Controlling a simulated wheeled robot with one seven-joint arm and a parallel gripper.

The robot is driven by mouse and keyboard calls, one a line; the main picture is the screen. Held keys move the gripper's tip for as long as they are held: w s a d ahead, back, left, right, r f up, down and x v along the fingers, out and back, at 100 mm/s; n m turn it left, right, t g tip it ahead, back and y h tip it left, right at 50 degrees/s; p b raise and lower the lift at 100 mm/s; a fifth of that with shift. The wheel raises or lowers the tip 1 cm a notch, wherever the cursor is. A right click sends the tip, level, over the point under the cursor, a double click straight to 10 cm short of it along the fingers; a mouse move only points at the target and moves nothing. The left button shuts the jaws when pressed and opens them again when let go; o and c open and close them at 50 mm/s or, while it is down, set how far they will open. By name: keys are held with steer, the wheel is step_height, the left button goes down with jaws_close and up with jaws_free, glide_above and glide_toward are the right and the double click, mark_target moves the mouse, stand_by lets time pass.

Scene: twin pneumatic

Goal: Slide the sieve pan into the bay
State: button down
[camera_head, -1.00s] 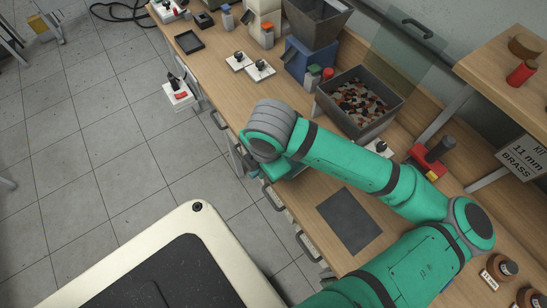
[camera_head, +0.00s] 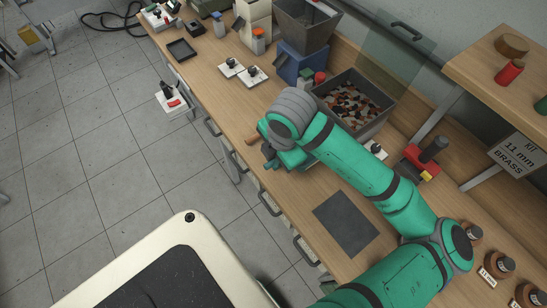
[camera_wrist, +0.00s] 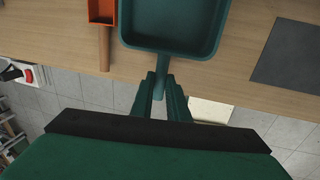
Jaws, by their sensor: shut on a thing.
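The sieve pan (camera_wrist: 172,42) is a dark green, square-cornered tray with a short handle (camera_wrist: 162,66), at the top middle of the wrist view. My gripper (camera_wrist: 160,84) is shut on that handle. In the head view my gripper (camera_head: 269,152) is over the bench's front edge, and part of the pan (camera_head: 297,158) shows below my wrist. The pan is over the wooden bench; I cannot tell whether it touches the top. A blue machine (camera_head: 291,66) with a grey hopper stands farther back. I cannot make out the bay's opening.
An orange scoop (camera_wrist: 101,12) lies left of the pan. A grey bin (camera_head: 379,121) of mixed pieces stands right behind my wrist. A red and yellow tool (camera_head: 418,163) is farther right. The dark mat (camera_head: 346,222) is bare.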

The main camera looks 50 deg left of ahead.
steer(key=shift+w+f, duration=0.35)
steer(key=shift+f, duration=0.3)
steer(key=shift+w+f, duration=0.3)
steer(key=shift+f, duration=0.35)
steer(key=shift+w+d, duration=0.2)
steer(key=shift+w, duration=2.35)
steer(key=shift+w+d, duration=0.2)
steer(key=shift+w, duration=2.4)
steer(key=shift+w+d, duration=0.2)
steer(key=shift+w, duration=2.35)
steer(key=shift+f, duration=0.2)
steer(key=c, duration=1.6)
jaws_free()
steer(key=shift+c, duration=0.2)
step_height(320, 180, up, 11)
steer(key=d, duration=0.2)
steer(key=shift+f, duration=0.2)
steer(key=shift+d, duration=0.15)
